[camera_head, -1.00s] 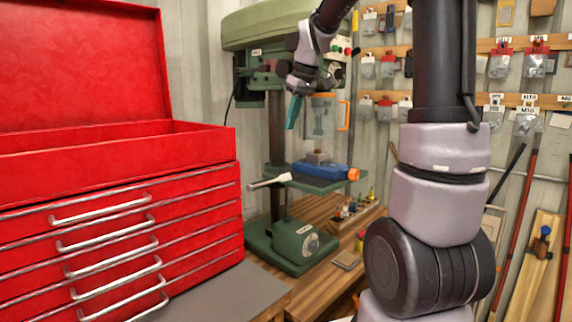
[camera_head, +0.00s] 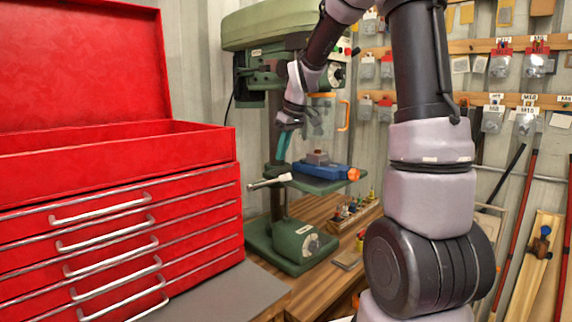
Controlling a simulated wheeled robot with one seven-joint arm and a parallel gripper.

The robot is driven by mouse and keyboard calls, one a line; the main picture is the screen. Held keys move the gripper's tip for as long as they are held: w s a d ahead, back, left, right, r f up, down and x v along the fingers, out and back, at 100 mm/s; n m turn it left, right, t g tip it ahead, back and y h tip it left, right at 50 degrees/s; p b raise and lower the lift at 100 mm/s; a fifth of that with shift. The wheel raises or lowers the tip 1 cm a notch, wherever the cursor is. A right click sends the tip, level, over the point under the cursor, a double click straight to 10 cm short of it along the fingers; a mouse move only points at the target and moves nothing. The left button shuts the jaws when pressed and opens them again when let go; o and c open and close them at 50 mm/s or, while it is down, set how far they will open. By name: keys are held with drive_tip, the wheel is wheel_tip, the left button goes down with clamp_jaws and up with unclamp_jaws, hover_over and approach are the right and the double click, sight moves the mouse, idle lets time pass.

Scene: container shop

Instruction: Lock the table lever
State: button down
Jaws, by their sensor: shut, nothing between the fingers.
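The green drill press (camera_head: 283,240) stands on the wooden bench, with its work table (camera_head: 328,185) at mid-height on the column. The table lever (camera_head: 270,182) is a pale handle sticking out left from the table's near left side. My gripper (camera_head: 282,147), with teal fingers, is shut and empty. It points down in front of the column, above the lever and the table's left end, with a visible gap to the lever. How far it is in depth from the lever I cannot tell.
A blue vise (camera_head: 325,170) with an orange end sits on the table. A clear guard with an orange handle (camera_head: 344,115) hangs behind my gripper. A red tool chest (camera_head: 120,220) fills the left. Small bits stand in a holder (camera_head: 352,208) on the bench.

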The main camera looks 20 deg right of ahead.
drive_tip(key=shift+s+d+f, duration=0.15)
drive_tip(key=shift+s+f, duration=0.1)
drive_tip(key=shift+f, duration=0.35)
drive_tip(key=shift+s+d+f, duration=0.15)
drive_tip(key=shift+s+f, duration=0.05)
drive_tip(key=shift+f, duration=0.35)
drive_tip(key=shift+s+d+f, duration=0.15)
drive_tip(key=shift+s+f, duration=0.1)
drive_tip(key=shift+f, duration=0.35)
drive_tip(key=shift+s+d+f, duration=0.1)
drive_tip(key=shift+s+f, duration=0.15)
drive_tip(key=shift+f, duration=0.1)
wheel_tip(320, 180, down, 10)
drive_tip(key=s+d, duration=0.1)
drive_tip(key=s, duration=0.2)
drive_tip(key=shift+d, duration=0.35)
drive_tip(key=shift+f, duration=0.15)
